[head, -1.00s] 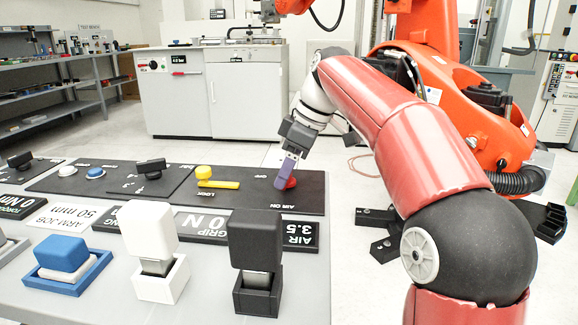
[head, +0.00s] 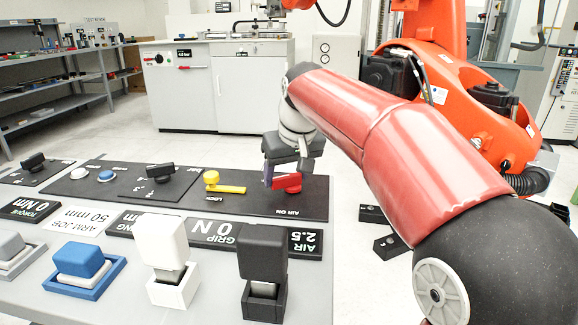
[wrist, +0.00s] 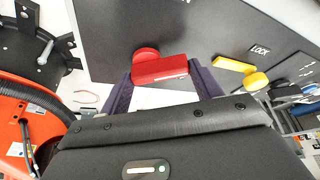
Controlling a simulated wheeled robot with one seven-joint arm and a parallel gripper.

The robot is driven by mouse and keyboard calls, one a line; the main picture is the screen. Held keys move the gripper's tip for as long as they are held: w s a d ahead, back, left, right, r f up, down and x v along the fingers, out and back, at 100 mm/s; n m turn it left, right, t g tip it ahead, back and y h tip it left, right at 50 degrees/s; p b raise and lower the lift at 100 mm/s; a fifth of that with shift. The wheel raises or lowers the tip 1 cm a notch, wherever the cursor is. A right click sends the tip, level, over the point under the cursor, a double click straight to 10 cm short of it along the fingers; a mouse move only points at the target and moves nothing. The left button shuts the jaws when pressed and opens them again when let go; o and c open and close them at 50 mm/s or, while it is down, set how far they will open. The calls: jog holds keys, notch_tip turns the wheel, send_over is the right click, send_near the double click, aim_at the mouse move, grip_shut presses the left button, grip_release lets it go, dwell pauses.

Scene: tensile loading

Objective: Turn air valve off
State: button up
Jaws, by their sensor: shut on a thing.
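The red air valve handle (head: 288,183) sits on the dark panel beside the AIR ON lettering. In the wrist view the red handle (wrist: 160,70) with its round hub lies between my two purple fingers. My gripper (head: 278,176) is shut on the handle, its fingers on either side of it. The handle points to the right in the wrist view. The black AIR display (head: 304,243) reads 2.5, upside down to me.
A yellow LOCK lever (head: 225,188) stands left of the valve on the same panel (head: 130,190). Black knobs and round buttons lie further left. White, black and blue blocks in holders stand at the front. An orange robot arm (head: 470,125) stands behind on the right.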

jog(key=m, duration=0.1)
jog(key=m+h+p, duration=0.1)
jog(key=m, duration=0.1)
jog(key=m+h+p, duration=0.1)
jog(key=shift+w+a+r+m, duration=0.1)
jog(key=shift+w+a+m, duration=0.2)
jog(key=shift+m, duration=0.1)
jog(key=shift+w+m+p, duration=0.1)
jog(key=shift+m+p, duration=0.35)
jog(key=shift+m, duration=0.25)
jog(key=shift+d+h, duration=0.1)
jog(key=shift+h, duration=0.2)
jog(key=o, duration=1)
jog(key=v, duration=0.7)
jog(key=shift+r+p, duration=0.3)
jog(key=shift+p, duration=0.1)
